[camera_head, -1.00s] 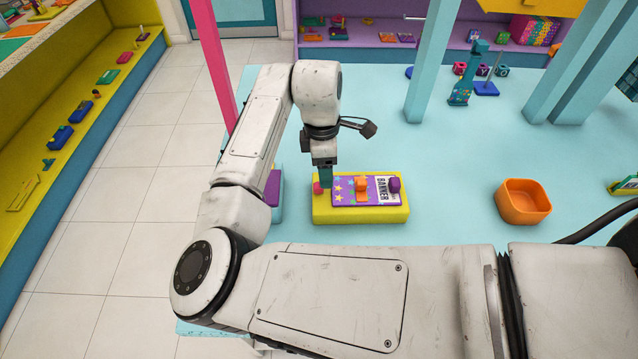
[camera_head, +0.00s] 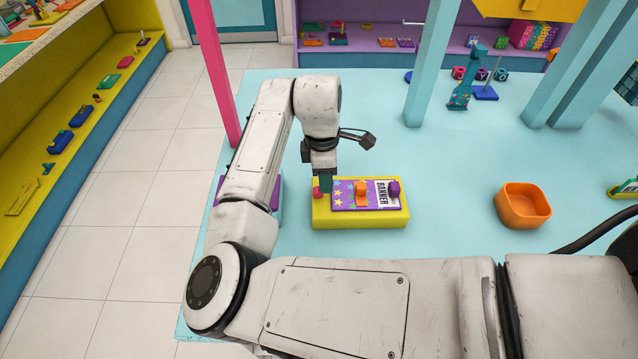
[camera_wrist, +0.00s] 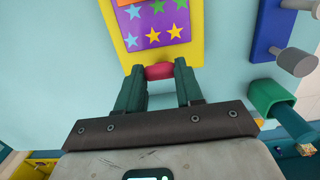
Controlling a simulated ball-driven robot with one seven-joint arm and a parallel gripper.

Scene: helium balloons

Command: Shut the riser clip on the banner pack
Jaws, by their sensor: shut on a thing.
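The banner pack (camera_head: 341,193) is a purple starred card with a "BANNER" label, lying on a yellow block (camera_head: 360,219) on the pale blue table. An orange clip-like piece (camera_head: 361,193) sits mid-card and a purple knob (camera_head: 393,188) is at its right end. A red knob (camera_head: 318,193) is at the block's left end. I cannot tell for certain which part is the riser clip. My gripper (camera_head: 326,190) points down at that left end. In the wrist view, its teal fingers (camera_wrist: 160,84) are shut on the red knob (camera_wrist: 159,71), beside the yellow edge.
An orange bowl (camera_head: 523,206) stands to the right on the table. A pink post (camera_head: 215,75) rises on the left and pale blue posts (camera_head: 430,62) at the back right. A purple item (camera_head: 275,195) is partly hidden behind my arm. The table between block and bowl is clear.

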